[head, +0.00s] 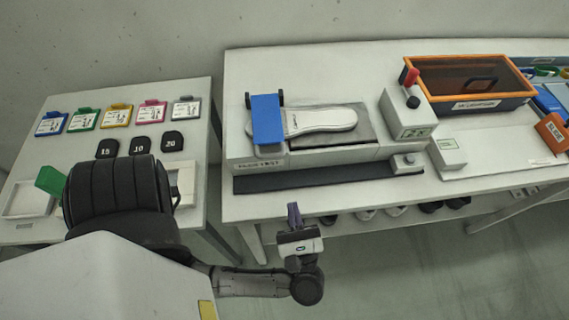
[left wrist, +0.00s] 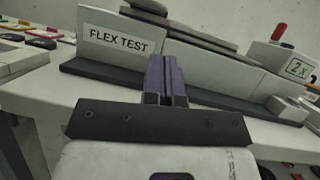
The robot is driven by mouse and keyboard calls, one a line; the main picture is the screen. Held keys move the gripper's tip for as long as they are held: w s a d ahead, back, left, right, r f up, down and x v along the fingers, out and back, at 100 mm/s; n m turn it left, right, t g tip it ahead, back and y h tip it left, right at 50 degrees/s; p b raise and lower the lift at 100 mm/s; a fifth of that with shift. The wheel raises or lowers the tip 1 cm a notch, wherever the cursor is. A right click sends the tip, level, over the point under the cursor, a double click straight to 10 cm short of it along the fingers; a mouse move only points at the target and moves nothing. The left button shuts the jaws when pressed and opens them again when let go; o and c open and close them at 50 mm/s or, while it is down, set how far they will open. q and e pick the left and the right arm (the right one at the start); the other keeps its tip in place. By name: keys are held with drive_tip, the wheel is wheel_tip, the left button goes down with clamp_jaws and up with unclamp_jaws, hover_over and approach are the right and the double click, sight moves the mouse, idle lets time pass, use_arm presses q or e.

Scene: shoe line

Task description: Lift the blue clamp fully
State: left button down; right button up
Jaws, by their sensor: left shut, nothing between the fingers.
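The blue clamp (head: 267,119) lies across the left end of the flex test fixture (head: 262,161) in the head view, over the heel end of a white shoe sole (head: 318,121). Whether it touches the sole is hard to tell. My left gripper (head: 294,213) is shut and empty, in front of the table's front edge and apart from the clamp. In the left wrist view its purple fingers (left wrist: 167,80) are together, pointing at the fixture front with the FLEX TEST label (left wrist: 118,38). The clamp does not show clearly there. My right gripper is not in view.
A dark strip (head: 325,179) runs along the fixture's front. A grey box with a red-knobbed lever (head: 411,78) stands right of the sole. An orange-rimmed bin (head: 468,62) is at the back right. A side table with coloured cards (head: 117,114) stands at left.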

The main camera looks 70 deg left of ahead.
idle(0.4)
use_arm(q)
approach(279, 143)
drive_tip(key=shift+p+x, duration=0.45)
drive_tip(key=shift+x, duration=1.6)
